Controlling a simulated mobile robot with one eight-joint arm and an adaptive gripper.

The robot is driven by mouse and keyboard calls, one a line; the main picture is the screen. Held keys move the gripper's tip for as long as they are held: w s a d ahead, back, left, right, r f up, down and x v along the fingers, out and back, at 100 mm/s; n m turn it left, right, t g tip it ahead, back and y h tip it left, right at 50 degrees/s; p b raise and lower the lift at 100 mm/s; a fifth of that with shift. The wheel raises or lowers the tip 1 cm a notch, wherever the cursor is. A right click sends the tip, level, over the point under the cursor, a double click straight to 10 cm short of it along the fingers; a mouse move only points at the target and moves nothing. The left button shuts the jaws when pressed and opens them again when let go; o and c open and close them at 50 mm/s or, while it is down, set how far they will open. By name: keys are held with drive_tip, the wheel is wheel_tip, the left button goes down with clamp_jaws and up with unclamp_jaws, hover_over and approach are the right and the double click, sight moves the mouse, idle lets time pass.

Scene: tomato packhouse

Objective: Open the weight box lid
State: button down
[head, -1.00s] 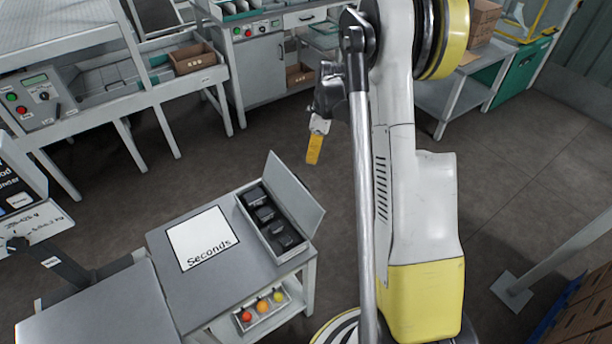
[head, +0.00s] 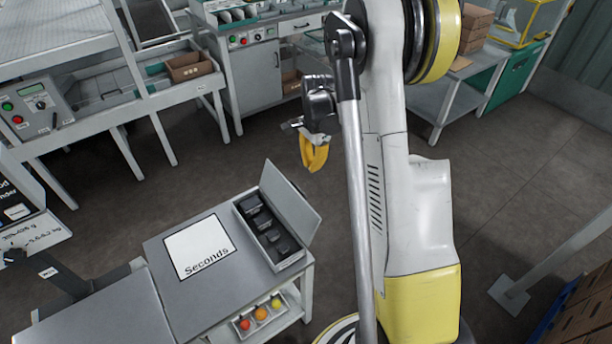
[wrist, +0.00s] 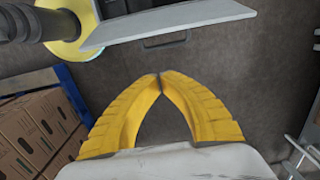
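The weight box (head: 292,262) sits on the right end of the grey table, with several black weights inside. Its grey lid (head: 292,204) stands open, tilted up along the box's right side, in the head view. In the wrist view the lid (wrist: 165,28) crosses the top, with a dark handle (wrist: 168,41) below its edge. My gripper (head: 315,168) is in the air behind and above the lid in the head view, apart from it. In the wrist view the yellow fingertips (wrist: 160,76) meet, with nothing between them.
A white "Seconds" sheet (head: 199,248) lies on the table left of the box. Tomatoes sit in a tray (head: 262,318) on the shelf below. Cartons (wrist: 35,130) stand at the left in the wrist view. Open floor lies behind the table.

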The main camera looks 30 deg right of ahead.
sight(301, 193)
drive_tip(key=a+f+b, duration=0.1)
drive_tip(key=f, duration=0.1)
drive_tip(key=a+f+b, duration=0.1)
drive_tip(key=f, duration=0.2)
drive_tip(key=a+f+b, duration=0.1)
drive_tip(key=f, duration=0.2)
drive_tip(key=shift+s+a+b, duration=0.1)
drive_tip(key=shift+a+b, duration=0.15)
drive_tip(key=shift+b, duration=0.15)
drive_tip(key=shift+a+r, duration=0.25)
drive_tip(key=shift+a, duration=0.1)
drive_tip(key=a+h, duration=0.1)
drive_tip(key=a+r+h, duration=0.1)
drive_tip(key=a, duration=0.1)
drive_tip(key=a+h, duration=0.1)
drive_tip(key=shift+a+r, duration=0.25)
drive_tip(key=shift+r, duration=0.15)
